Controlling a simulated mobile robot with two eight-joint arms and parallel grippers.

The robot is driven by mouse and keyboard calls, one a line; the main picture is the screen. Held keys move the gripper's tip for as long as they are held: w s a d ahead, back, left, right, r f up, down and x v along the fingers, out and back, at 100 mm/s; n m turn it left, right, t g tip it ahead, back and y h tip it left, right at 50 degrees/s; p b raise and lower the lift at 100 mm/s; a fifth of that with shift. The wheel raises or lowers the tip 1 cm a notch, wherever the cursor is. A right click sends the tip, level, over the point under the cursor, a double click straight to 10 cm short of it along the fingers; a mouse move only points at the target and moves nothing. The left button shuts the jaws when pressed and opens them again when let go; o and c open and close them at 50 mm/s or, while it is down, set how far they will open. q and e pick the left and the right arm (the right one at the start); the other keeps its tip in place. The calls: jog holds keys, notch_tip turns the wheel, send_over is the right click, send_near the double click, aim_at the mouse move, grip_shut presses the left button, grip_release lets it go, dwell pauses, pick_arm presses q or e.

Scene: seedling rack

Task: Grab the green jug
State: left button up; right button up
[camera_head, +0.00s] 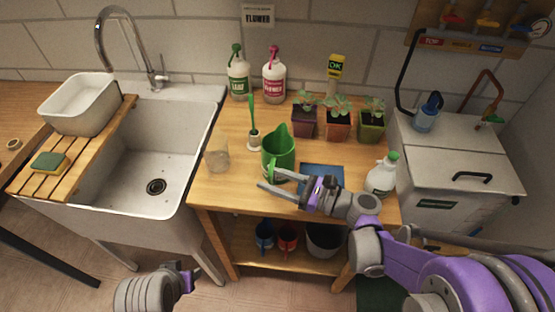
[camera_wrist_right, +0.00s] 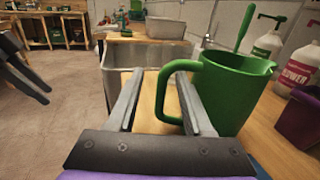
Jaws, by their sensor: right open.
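The green jug (camera_head: 280,146) stands upright on the wooden table, its handle towards my right gripper. In the right wrist view the jug (camera_wrist_right: 237,92) fills the right side. Its handle (camera_wrist_right: 163,92) shows between my fingers, close to the right finger, which overlaps the handle's opening. I cannot tell whether they touch. My right gripper (camera_head: 270,180) is open and empty just in front of the jug; its fingers (camera_wrist_right: 158,100) are spread wide. My left gripper (camera_head: 190,277) is low at the bottom left, in front of the sink and far from the jug; its jaws are unclear.
A clear cup (camera_head: 217,157) stands left of the jug, and a small white holder with a green tool (camera_head: 253,135) behind it. Potted seedlings (camera_head: 338,124) stand behind right.

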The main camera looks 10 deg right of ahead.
jog(key=x, duration=0.4)
jog(key=shift+w+f, duration=0.1)
jog(key=shift+w, duration=0.1)
jog(key=shift+d, duration=0.1)
grip_shut()
dwell(1.1)
